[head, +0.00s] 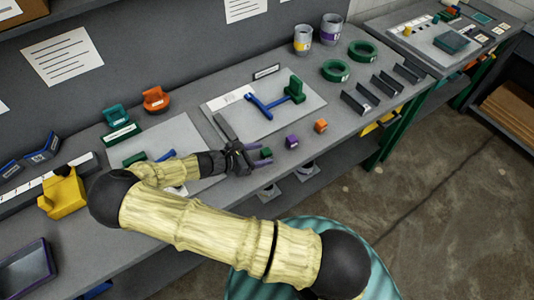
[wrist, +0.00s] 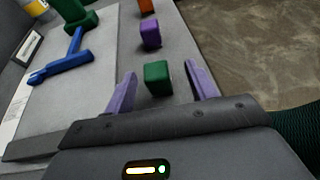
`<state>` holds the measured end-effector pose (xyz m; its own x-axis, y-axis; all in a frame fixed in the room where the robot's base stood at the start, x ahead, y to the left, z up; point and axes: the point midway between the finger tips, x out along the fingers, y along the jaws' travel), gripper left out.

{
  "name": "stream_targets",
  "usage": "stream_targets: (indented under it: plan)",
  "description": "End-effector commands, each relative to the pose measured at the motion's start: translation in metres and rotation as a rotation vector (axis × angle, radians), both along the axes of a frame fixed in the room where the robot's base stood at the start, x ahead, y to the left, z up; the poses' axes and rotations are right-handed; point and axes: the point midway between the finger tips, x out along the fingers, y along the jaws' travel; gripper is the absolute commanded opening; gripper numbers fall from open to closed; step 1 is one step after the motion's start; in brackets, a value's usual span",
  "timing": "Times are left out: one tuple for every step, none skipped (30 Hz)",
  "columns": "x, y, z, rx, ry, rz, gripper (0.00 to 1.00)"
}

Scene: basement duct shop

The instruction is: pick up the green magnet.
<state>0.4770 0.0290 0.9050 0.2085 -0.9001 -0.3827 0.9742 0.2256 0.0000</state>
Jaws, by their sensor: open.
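The green magnet appears to be the small dark green block (head: 266,152) on the grey bench near its front edge. In the wrist view the green block (wrist: 157,77) sits between the tips of my two purple fingers, with a gap on each side. My gripper (head: 262,156) is open and low over the bench, with its fingers on either side of the block; it also shows in the wrist view (wrist: 160,72). A purple block (head: 292,142) and an orange block (head: 321,126) stand in a row beyond it.
A grey board (head: 228,120) holds a blue bar (head: 268,108) and a green handled piece (head: 295,90), left of the block. Green rings (head: 335,70) and dark angled strips (head: 360,101) lie farther right. The bench's front edge is close by.

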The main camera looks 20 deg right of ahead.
Motion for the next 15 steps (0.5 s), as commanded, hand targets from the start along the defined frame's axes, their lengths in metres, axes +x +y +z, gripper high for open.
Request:
stream_targets:
  plan:
    - [0.000, 0.000, 0.000, 0.000, 0.000, 0.000, 0.56]
    - [0.000, 0.000, 0.000, 0.000, 0.000, 0.000, 0.56]
    - [0.000, -0.001, 0.000, 0.000, 0.000, 0.000, 0.56]
    - [0.001, -0.002, 0.000, -0.001, 0.000, -0.001, 0.56]
    - [0.002, -0.004, 0.000, -0.001, 0.000, -0.001, 0.56]
    - [0.003, -0.007, -0.001, -0.002, 0.000, -0.002, 0.56]
    - [0.004, -0.010, -0.002, -0.002, 0.001, -0.003, 0.56]
    - [0.006, -0.013, -0.003, -0.002, 0.001, -0.003, 0.56]
    - [0.008, -0.018, -0.004, -0.003, 0.000, -0.003, 0.56]
    - [0.010, -0.021, -0.005, -0.004, 0.000, -0.003, 0.56]
    - [0.012, -0.025, -0.007, -0.004, 0.001, -0.002, 0.56]
    - [0.014, -0.030, -0.009, -0.003, 0.001, -0.001, 0.56]
    - [0.014, -0.034, -0.011, -0.004, 0.001, -0.002, 0.56]
    - [0.015, -0.037, -0.013, -0.004, 0.001, -0.002, 0.56]
    - [0.016, -0.040, -0.015, -0.002, 0.001, -0.001, 0.56]
